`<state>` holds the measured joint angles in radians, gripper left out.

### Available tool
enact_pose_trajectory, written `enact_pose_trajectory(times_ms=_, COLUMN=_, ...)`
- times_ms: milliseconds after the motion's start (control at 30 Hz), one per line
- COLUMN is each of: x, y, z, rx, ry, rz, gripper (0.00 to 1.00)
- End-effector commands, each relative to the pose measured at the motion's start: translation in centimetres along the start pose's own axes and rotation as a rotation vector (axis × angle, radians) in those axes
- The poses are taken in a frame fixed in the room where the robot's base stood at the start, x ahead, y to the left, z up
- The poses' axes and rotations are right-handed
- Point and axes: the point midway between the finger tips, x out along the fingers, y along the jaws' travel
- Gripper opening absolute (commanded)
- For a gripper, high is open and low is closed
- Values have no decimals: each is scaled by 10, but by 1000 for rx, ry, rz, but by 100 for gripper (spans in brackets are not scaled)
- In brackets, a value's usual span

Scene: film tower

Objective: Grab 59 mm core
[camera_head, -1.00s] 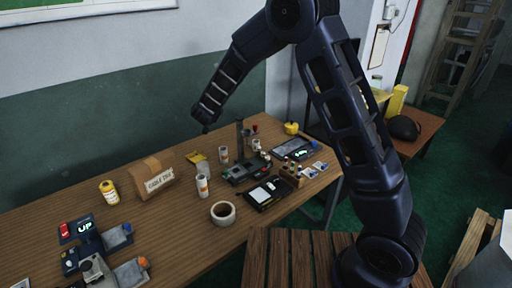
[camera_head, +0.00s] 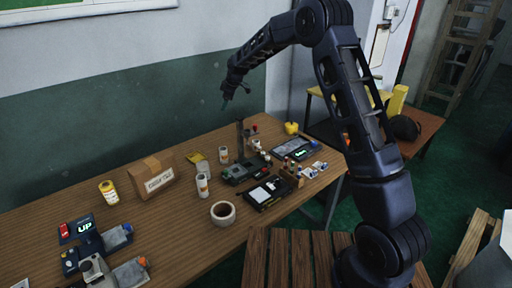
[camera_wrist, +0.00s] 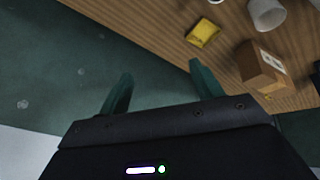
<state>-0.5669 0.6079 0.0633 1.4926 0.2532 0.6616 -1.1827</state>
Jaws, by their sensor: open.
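A pale, thick-walled ring (camera_head: 222,213) with a dark hollow lies near the front edge of the wooden table; it looks like a core, but I cannot read its size. Two white cylinders with labels stand behind it, a nearer one (camera_head: 203,186) and a farther one (camera_head: 224,155). My gripper (camera_head: 224,104) is high above the back of the table, near the wall, well away from the ring. In the wrist view its two green fingers (camera_wrist: 162,88) are apart with nothing between them.
A cardboard box (camera_head: 152,178), a yellow packet (camera_head: 195,157) and an orange-and-white canister (camera_head: 109,192) stand on the left half of the table. Electronics (camera_head: 243,168) and a black device (camera_head: 268,192) crowd the right. A device showing "UP" (camera_head: 84,227) sits front left.

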Motion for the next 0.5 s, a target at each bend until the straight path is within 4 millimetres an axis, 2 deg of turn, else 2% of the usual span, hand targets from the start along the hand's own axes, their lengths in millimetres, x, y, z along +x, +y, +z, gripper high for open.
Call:
enact_pose_trajectory(times_ms=33, x=-6, y=7, z=15, rx=-31, ry=-37, rz=-29, gripper=65)
enact_pose_trajectory(times_ms=200, x=-21, y=17, z=54, rx=-121, ry=-148, rz=-117, gripper=65)
enact_pose_trajectory(times_ms=500, x=-46, y=31, z=101, rx=-202, ry=-275, rz=-218, gripper=65)
